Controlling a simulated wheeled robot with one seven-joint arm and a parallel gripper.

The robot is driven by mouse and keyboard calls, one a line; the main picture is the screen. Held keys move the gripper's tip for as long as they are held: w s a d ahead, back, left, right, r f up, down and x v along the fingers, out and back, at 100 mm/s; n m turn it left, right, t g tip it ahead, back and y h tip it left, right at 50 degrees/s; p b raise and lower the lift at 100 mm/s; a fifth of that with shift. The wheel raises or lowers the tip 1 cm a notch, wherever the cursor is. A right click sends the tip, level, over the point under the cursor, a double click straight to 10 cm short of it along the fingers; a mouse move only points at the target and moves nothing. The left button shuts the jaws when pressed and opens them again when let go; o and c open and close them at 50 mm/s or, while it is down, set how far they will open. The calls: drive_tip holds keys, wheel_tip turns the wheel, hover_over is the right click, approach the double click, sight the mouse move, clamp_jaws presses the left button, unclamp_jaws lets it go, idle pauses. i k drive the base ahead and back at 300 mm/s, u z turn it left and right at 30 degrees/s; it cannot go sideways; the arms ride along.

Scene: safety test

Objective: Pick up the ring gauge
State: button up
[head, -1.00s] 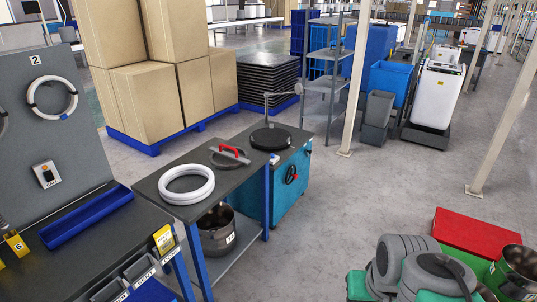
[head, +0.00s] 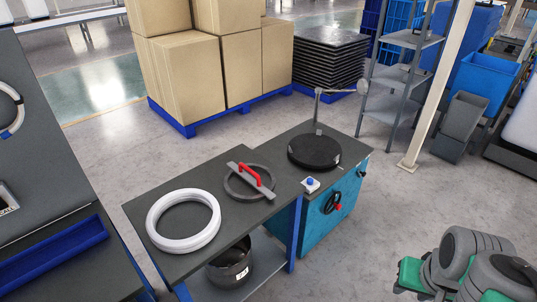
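The ring gauge appears to be the dark grey ring (head: 238,186) with a light bar and a red handle (head: 250,174) across it. It lies flat on the dark top of a side table (head: 200,264), in the middle of the head view. A thick white ring (head: 183,220) lies on the same top, to its left and nearer. Grey and green links of my arm show at the bottom right, well apart from the table. My gripper is not in view.
A teal cabinet (head: 320,224) with a black round plate (head: 314,151) adjoins the table's right side. A small box with a blue button (head: 310,184) sits between. A pot (head: 230,265) stands on the lower shelf. Floor (head: 390,210) right of the cabinet is clear.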

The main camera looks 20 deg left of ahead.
sight(239, 169)
drive_tip(key=i, duration=1.65)
drive_tip(key=u, duration=4.3)
